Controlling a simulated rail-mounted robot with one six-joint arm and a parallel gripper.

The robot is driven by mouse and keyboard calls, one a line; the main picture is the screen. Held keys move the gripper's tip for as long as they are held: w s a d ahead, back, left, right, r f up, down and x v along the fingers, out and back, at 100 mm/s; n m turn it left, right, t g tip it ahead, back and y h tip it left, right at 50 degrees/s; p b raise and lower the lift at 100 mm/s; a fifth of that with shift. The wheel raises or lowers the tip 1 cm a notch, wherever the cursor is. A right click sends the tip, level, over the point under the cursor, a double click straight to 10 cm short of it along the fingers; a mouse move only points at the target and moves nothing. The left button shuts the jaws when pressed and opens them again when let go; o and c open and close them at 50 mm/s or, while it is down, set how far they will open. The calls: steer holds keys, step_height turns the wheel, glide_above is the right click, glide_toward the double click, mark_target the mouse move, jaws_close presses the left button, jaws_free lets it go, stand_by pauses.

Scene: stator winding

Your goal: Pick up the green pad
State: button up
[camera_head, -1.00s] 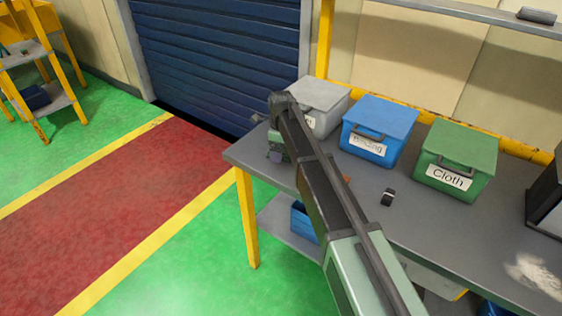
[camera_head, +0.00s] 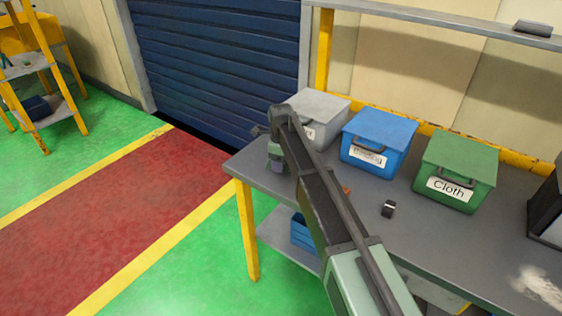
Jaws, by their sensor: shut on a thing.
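My gripper (camera_head: 277,166) is small and far off, at the end of my arm, over the far left corner of the grey workbench (camera_head: 430,235). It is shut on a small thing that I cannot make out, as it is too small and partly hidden. I cannot tell whether it touches the bench top. No green pad shows clearly on the open part of the bench. My arm hides a strip of the bench's left part.
A grey bin (camera_head: 318,108), a blue bin (camera_head: 380,128) and a green bin labelled Cloth (camera_head: 460,155) line the bench's back. A small dark object (camera_head: 388,209) lies before them. A white patch (camera_head: 540,290) is at right. Open floor (camera_head: 120,220) lies left.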

step_height(320, 180, up, 20)
steer(key=p, duration=1.9)
steer(key=shift+f, duration=0.15)
steer(key=shift+f, duration=0.1)
